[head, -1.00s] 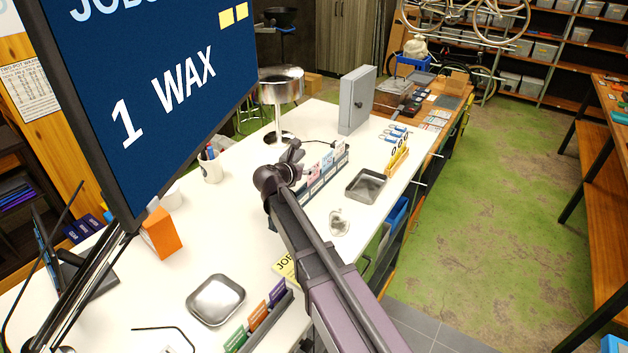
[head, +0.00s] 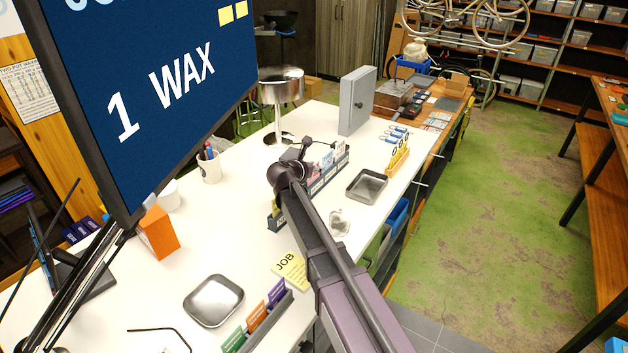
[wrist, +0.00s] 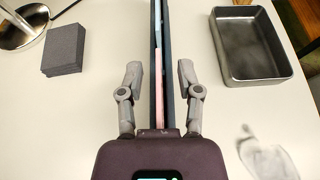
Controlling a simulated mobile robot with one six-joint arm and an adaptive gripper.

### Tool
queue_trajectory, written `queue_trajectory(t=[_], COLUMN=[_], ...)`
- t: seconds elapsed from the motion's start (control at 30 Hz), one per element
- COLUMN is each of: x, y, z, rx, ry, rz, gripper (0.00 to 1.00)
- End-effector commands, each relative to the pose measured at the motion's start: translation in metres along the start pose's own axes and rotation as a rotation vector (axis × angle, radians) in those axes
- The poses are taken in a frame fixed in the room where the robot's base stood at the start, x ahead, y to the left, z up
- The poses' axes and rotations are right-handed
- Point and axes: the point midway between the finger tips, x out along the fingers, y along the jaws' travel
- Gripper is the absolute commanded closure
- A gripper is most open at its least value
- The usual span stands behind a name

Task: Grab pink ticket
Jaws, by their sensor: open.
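The pink ticket (wrist: 159,88) stands edge-on in a slot of a long dark rack in the wrist view, beside a pale blue ticket. In the head view the ticket rack (head: 320,183) stands on the white bench, partly hidden by my arm, and the pink ticket (head: 314,170) shows a little past my gripper. My gripper (wrist: 162,76) is open above the rack, with one finger on each side of it. The fingers are apart from the ticket, and nothing is held.
A metal tray (head: 367,186) lies right of the rack, also in the wrist view (wrist: 256,45). A dark grey block (wrist: 64,50) lies left of it. A grey cabinet (head: 355,100) stands behind. A big WAX screen (head: 150,90) fills the left. A yellow JOB card (head: 291,268) lies in front.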

Motion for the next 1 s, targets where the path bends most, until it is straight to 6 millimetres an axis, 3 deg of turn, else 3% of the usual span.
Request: queue_trajectory(t=[0.37, 0.53, 1.0], x=[-0.0006, -0.0007, -0.001], y=[0.0002, 0.0003, 0.0004], z=[0.0, -0.0001, 0.0002], rx=[0.0, 0.0, 0.0], ry=[0.0, 0.0, 0.0], rz=[0.0, 0.001, 0.001], gripper=[0.54, 0.99, 1.0])
